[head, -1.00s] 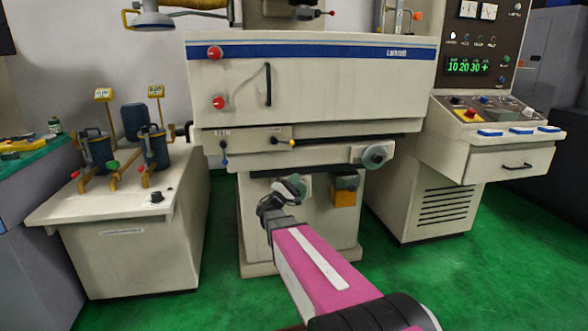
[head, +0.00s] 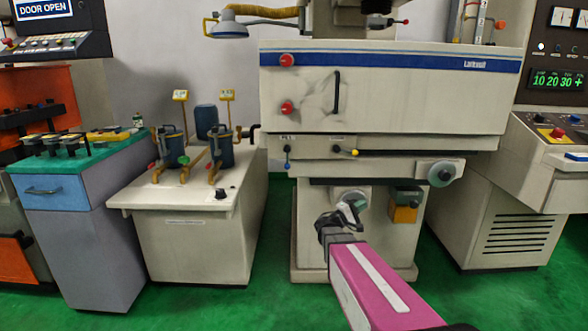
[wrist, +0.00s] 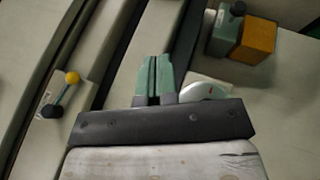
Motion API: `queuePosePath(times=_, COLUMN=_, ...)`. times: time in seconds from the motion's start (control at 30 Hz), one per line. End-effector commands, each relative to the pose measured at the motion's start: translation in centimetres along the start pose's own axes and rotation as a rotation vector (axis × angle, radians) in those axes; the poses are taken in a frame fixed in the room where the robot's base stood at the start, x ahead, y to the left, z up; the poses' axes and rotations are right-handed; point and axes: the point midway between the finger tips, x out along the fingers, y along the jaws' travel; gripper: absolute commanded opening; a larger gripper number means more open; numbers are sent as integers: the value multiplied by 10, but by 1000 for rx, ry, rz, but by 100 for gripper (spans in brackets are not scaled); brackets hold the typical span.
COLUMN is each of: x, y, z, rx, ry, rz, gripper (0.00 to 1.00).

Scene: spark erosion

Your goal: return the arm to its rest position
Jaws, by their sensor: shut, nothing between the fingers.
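My arm, with a pink and white link, reaches forward from the bottom of the head view towards the cream spark erosion machine (head: 390,100). My gripper (head: 352,206) is at its far end, in front of the machine's lower body, near a round handwheel. In the wrist view my gripper (wrist: 154,62) shows two green fingers close together, with nothing between them. The machine surface lies beyond the fingertips. Whether any part of the gripper touches the machine cannot be told.
A handwheel (head: 440,173) and an orange box (head: 403,214) stick out from the machine. A cabinet with filter pots (head: 185,235) stands left of it, a drawer unit (head: 75,240) farther left. A control console (head: 545,190) stands at the right. Green floor (head: 275,300) is clear in front.

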Motion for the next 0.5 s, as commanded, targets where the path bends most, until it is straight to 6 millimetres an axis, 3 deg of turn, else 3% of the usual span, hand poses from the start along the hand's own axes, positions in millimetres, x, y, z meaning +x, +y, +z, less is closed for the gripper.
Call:
queuePosePath(times=0.27, x=-24, y=-72, z=42, rx=65, ry=-50, rz=-466, gripper=0)
queuePosePath(times=0.5, x=-76, y=-124, z=68, rx=143, ry=-81, rz=-897, gripper=0)
